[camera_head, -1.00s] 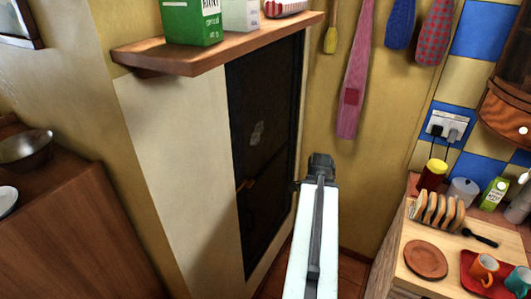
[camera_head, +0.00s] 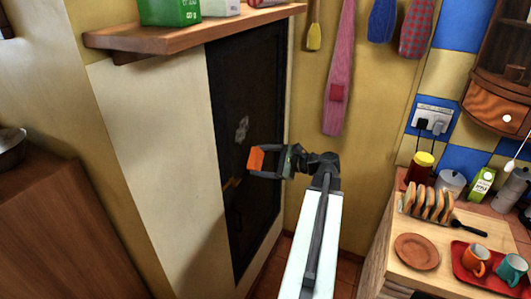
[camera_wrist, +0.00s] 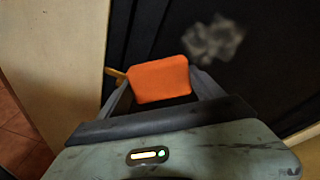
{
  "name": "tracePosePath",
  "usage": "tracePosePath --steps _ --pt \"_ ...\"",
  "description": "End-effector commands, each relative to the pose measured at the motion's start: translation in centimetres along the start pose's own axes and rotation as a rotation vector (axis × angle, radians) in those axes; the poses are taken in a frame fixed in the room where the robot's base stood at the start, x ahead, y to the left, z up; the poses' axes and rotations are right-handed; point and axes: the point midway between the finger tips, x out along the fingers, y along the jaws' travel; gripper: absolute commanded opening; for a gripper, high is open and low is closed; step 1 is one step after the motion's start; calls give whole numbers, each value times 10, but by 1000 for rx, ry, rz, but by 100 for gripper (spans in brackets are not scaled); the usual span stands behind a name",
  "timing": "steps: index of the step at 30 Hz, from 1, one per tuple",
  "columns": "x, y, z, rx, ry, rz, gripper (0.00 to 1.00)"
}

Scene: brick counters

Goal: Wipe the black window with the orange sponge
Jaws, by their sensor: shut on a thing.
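The black window (camera_head: 262,95) is a tall dark panel in the cream wall under the shelf, with a pale grey smudge (camera_head: 242,129) on it. In the wrist view the smudge (camera_wrist: 213,40) lies just above and right of the sponge. My gripper (camera_head: 262,164) is shut on the orange sponge (camera_head: 256,159) and points left toward the panel. The sponge (camera_wrist: 158,79) shows between the fingertips in the wrist view. I cannot tell whether it touches the panel. A yellowish handle (camera_wrist: 117,74) shows left of the sponge, partly hidden by the gripper.
A wooden shelf (camera_head: 190,38) with boxes juts out above the panel. On the right a counter holds a toast rack (camera_head: 428,203), a brown plate (camera_head: 416,251) and a red tray (camera_head: 468,258) with cups. Cloths hang on the back wall. A wooden cabinet stands at the left.

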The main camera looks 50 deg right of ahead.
Motion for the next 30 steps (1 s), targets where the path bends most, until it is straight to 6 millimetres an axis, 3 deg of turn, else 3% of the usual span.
tracePosePath --steps 4,11,24,30 --pt "-9 -30 18 4 -123 -130 44" --pt "-12 -38 25 4 -153 -160 44" --pt "33 -45 31 4 -152 -157 44" --pt "44 -47 33 5 -150 -159 44"
